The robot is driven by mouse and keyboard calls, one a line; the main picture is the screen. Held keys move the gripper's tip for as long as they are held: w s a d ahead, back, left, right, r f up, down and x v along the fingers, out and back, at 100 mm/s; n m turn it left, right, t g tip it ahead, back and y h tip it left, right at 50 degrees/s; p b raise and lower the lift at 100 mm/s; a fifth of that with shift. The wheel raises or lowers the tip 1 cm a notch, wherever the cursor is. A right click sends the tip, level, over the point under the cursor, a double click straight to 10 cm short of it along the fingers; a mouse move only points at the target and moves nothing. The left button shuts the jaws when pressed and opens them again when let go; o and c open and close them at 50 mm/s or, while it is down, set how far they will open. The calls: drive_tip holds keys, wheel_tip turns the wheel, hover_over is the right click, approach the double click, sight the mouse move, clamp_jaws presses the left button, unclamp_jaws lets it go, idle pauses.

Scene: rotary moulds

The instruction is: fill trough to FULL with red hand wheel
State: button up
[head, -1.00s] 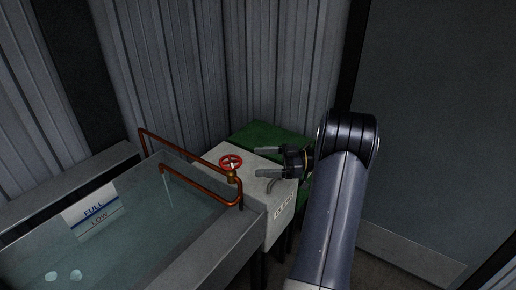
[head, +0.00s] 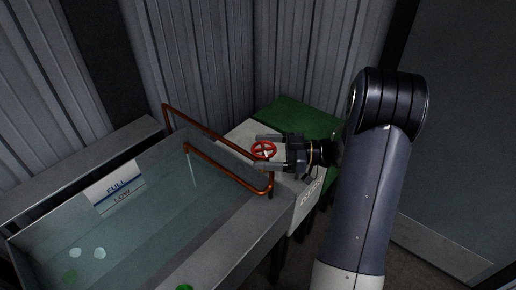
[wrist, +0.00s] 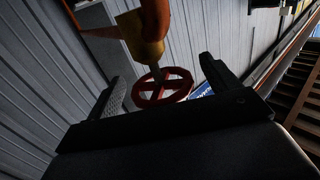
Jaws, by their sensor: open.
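The red hand wheel (head: 264,149) sits on a brass valve on the copper pipe (head: 228,146), above a pale box. My gripper (head: 258,152) is open, with its fingers on either side of the wheel. The wrist view shows the wheel (wrist: 162,88) between the two open fingers, with gaps on both sides; contact cannot be told. The grey trough (head: 236,232) holds clear water (head: 150,225). A gauge plate (head: 116,186) marked FULL and LOW stands at its back wall; the exact water level is hard to read. A thin pale stream falls from the pipe's spout.
A green box (head: 300,118) stands behind the pale box (head: 309,197), whose lettering is partly hidden by my arm. Corrugated grey walls (head: 210,60) close off the back. Pale and green discs (head: 73,253) show in the trough.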

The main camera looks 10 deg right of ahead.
drive_tip(key=shift+x, duration=1.15)
drive_tip(key=c, duration=1)
drive_tip(key=shift+o, duration=0.2)
